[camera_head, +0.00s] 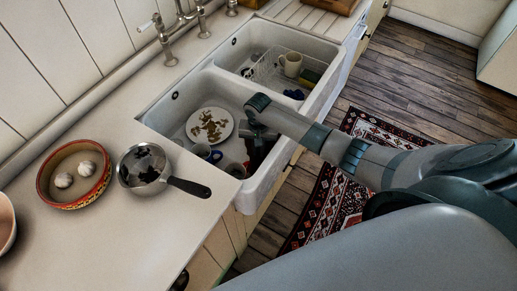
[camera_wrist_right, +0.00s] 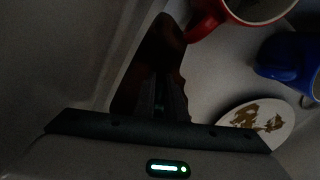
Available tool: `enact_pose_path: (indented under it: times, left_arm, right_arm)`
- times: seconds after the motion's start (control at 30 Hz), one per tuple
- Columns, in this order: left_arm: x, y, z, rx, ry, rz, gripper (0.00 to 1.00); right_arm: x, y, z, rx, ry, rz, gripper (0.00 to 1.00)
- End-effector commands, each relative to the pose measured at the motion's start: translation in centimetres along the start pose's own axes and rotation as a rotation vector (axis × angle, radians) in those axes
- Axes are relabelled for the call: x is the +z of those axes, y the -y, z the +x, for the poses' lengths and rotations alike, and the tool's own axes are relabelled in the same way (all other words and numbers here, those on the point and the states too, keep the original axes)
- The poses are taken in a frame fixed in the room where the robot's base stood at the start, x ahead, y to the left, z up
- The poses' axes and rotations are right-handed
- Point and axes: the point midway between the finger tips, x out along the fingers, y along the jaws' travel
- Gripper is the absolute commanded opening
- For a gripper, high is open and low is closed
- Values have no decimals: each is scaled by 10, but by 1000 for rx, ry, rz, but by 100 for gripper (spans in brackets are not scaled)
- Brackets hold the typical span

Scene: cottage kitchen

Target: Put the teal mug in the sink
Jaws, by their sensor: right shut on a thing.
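My right gripper (camera_head: 262,148) reaches down into the near sink basin (camera_head: 178,116). Its dark fingers (camera_wrist_right: 160,80) look close together in the wrist view, and what they hold is too dark to make out. A red mug (camera_wrist_right: 209,20) is close by the fingertips, its handle side toward them. A blue mug (camera_wrist_right: 287,55) is farther right in the wrist view; it also shows in the head view (camera_head: 200,151). I cannot pick out a teal mug in either view. My left gripper is not in view.
A white plate with brown scraps (camera_head: 196,132) lies in the same basin. The far basin holds a rack with a cream mug (camera_head: 291,63). A saucepan (camera_head: 143,167) and a bowl with two white bulbs (camera_head: 74,201) stand on the counter (camera_head: 105,245). A tap (camera_head: 165,45) rises behind.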

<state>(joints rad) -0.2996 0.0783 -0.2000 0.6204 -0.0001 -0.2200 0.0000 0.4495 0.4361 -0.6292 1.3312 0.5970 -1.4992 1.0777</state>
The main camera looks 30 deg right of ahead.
Motion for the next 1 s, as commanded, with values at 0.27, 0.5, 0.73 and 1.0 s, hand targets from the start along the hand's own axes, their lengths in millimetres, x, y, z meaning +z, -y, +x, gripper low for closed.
enact_pose_path:
  times: [0.27, 0.5, 0.73, 1.0]
  left_arm:
    - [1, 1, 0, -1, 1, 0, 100]
    - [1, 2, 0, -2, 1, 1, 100]
    - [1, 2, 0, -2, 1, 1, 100]
    - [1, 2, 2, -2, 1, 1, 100]
  right_arm:
    - [0, 0, 1, 0, 0, 0, 0]
    - [0, 0, 3, 0, 1, 0, 30]
    - [0, 0, 2, 0, 1, -1, 30]
    - [0, 1, -14, -2, 0, -2, 30]
